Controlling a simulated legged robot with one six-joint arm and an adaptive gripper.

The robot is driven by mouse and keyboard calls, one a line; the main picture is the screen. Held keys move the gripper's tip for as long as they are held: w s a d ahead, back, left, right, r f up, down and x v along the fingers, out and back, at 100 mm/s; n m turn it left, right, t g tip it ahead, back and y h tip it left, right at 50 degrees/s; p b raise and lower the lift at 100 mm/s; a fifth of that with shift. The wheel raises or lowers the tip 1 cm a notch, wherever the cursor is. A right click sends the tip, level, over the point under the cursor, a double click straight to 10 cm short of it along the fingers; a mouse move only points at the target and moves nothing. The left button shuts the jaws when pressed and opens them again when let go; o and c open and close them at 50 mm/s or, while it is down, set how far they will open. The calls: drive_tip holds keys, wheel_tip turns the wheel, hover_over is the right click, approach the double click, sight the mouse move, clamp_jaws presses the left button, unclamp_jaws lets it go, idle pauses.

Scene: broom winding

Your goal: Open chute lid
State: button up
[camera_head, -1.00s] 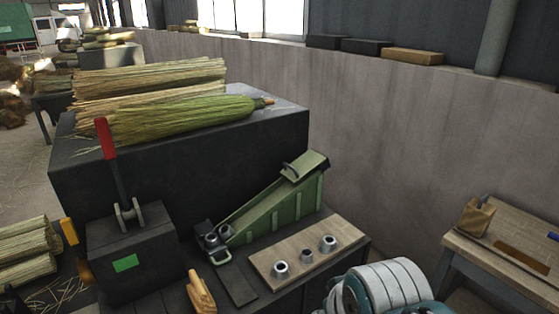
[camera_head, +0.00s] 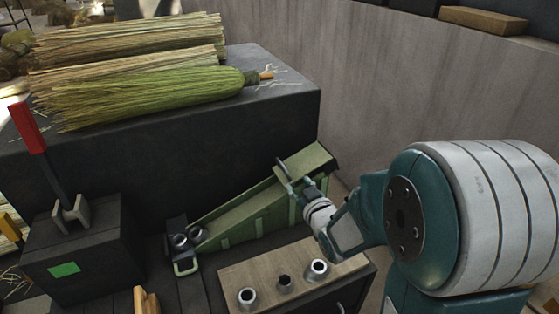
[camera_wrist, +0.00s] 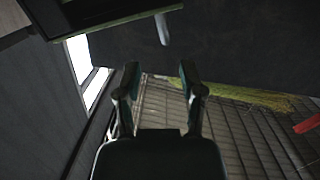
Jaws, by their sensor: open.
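The green chute (camera_head: 245,213) slopes up to the right on the dark bench. Its lid (camera_head: 310,160) lies over the high end, looking closed, with a dark handle (camera_head: 282,169) on its left side. My gripper (camera_head: 297,184) is beside the lid, close to the handle; its fingertips are small and partly merge with the chute there. In the wrist view my gripper (camera_wrist: 159,72) is open with nothing between its fingers. A pale bar, apparently the handle (camera_wrist: 162,29), hangs beyond the fingertips from a green-edged panel, apparently the lid (camera_wrist: 125,17). I cannot tell whether anything touches.
A wooden board (camera_head: 267,275) with several metal rings lies in front of the chute, below my arm. A red-handled lever (camera_head: 38,143) stands on a dark box at left. Green broom straw (camera_head: 155,98) lies on the dark block behind. A wall rises behind the chute.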

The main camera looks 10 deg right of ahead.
sight(279, 162)
drive_tip(key=shift+t+y, duration=0.5)
drive_tip(key=shift+t, duration=0.1)
drive_tip(key=w+a, duration=0.1)
drive_tip(key=w, duration=0.2)
drive_tip(key=w+a, duration=0.1)
drive_tip(key=w, duration=0.6)
drive_tip(key=shift+w+a+f, duration=0.35)
drive_tip(key=shift+a+f, duration=0.05)
drive_tip(key=shift+d, duration=0.1)
drive_tip(key=shift+d, duration=0.1)
drive_tip(key=shift+c, duration=0.9)
clamp_jaws()
